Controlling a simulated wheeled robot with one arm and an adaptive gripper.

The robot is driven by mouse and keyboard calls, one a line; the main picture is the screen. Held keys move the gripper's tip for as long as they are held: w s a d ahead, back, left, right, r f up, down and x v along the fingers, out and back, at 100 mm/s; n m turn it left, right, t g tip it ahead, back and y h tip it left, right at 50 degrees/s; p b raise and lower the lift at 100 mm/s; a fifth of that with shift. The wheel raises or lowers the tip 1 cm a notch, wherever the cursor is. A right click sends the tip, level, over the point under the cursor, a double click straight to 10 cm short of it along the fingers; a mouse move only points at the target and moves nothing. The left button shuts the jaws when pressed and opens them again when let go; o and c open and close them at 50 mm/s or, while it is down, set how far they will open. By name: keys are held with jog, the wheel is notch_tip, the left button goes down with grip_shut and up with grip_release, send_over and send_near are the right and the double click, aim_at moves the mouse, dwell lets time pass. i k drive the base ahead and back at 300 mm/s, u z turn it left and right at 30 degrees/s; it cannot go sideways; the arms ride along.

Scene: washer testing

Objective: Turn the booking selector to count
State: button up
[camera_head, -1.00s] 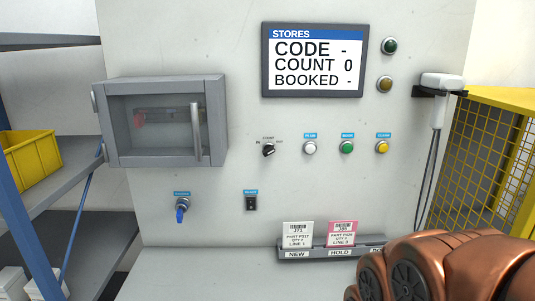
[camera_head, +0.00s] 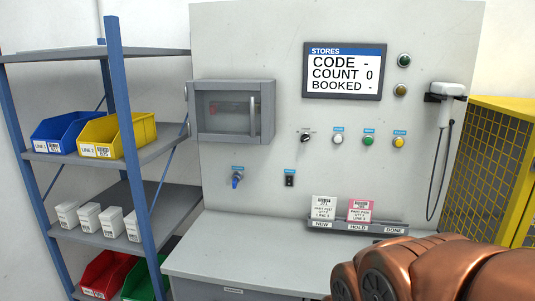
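The booking selector (camera_head: 306,138) is a small black rotary knob on the pale upright panel, left of the row of push buttons. Its position labels are too small to read now, so I cannot tell its exact setting. The stores screen (camera_head: 344,72) above it reads CODE -, COUNT 0, BOOKED -. My copper-coloured arm fills the lower right of the view, in front of the bench. My gripper's fingers do not show.
White, green and yellow buttons (camera_head: 368,140) sit right of the selector. A grey windowed box (camera_head: 233,110) juts out at left, above a blue-handled switch (camera_head: 237,180). A card rack (camera_head: 345,226) stands below. A scanner (camera_head: 444,92) hangs at right. Shelving (camera_head: 165,152) stands left.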

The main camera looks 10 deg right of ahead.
aim_at(305, 137)
jog(key=z, duration=0.1)
jog(key=k, duration=0.4)
jog(key=u, duration=1.3)
jog(key=i, duration=1.65)
jog(key=z, duration=0.9)
